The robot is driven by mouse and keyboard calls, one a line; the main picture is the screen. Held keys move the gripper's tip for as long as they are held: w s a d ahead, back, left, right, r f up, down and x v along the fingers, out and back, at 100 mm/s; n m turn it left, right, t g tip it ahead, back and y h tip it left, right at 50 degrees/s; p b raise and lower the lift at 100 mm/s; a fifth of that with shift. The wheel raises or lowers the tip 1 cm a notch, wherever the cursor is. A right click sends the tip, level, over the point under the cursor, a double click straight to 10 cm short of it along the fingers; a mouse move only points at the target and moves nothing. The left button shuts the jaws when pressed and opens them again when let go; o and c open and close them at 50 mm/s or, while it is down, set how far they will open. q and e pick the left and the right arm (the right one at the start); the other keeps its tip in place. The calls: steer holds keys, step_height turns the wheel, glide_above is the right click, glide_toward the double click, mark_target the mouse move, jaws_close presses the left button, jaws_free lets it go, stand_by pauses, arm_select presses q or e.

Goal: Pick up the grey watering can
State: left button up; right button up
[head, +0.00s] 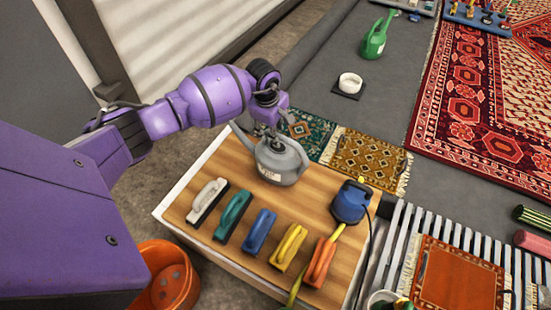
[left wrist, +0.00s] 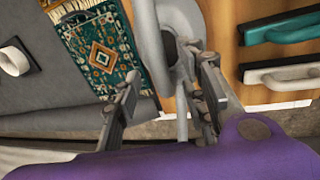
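The grey watering can (head: 282,163) stands upright on the wooden-topped table, its spout pointing left. In the left wrist view the grey can (left wrist: 147,40) lies partly between and beyond my fingers. My left gripper (head: 268,130) is just above the can, at its top near the handle. In the left wrist view my left gripper (left wrist: 165,100) has its two fingers spread apart, with a grey part of the can, likely the handle, between them. I cannot see clear contact. My right gripper is not in view.
Several coloured brushes (head: 260,232) line the table's front, with a blue jug-like object (head: 351,201) at its right. Small rugs (head: 368,158) lie behind. A green watering can (head: 376,38) stands on the grey floor. An orange bucket (head: 168,278) sits below left.

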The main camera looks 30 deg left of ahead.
arm_select(q)
jaws_close()
steer(key=shift+w+r, duration=0.1)
stand_by(0.3)
steer(key=shift+r, duration=0.15)
